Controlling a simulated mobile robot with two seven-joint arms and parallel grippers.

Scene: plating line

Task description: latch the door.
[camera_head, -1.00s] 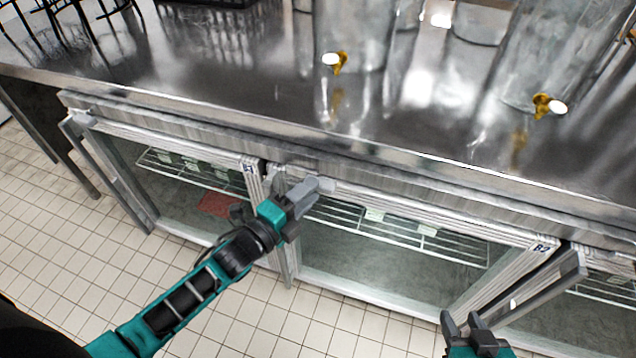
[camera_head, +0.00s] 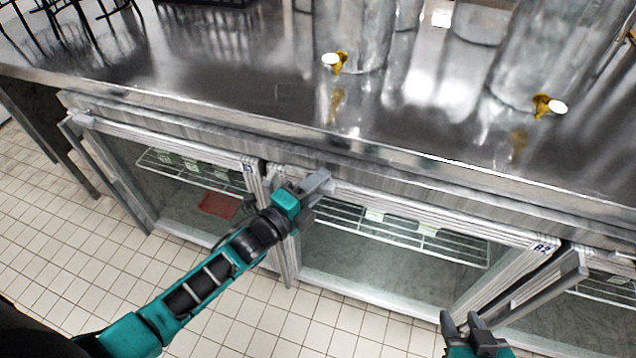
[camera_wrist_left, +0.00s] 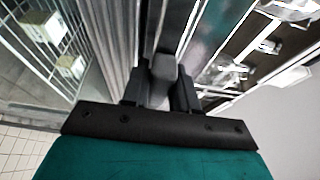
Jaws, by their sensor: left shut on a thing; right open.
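The glass cooler door (camera_head: 385,262) marked B2 sits in its frame under the steel counter and looks closed. My left gripper (camera_head: 318,182) is at the top rail of this door, near its left end. It is shut on a small grey piece, likely the latch, which shows between the fingers in the left wrist view (camera_wrist_left: 162,78). In the head view the fingers mostly hide that piece, and I cannot tell its exact position. My right gripper (camera_head: 460,324) is open and empty, low in front of the right end of the door.
The steel counter (camera_head: 230,90) overhangs the doors, with glass dispensers (camera_head: 352,30) on it. Door B1 (camera_head: 180,190) is to the left. A grey bar handle (camera_head: 545,282) juts out at the right. Tiled floor (camera_head: 60,250) is clear in front.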

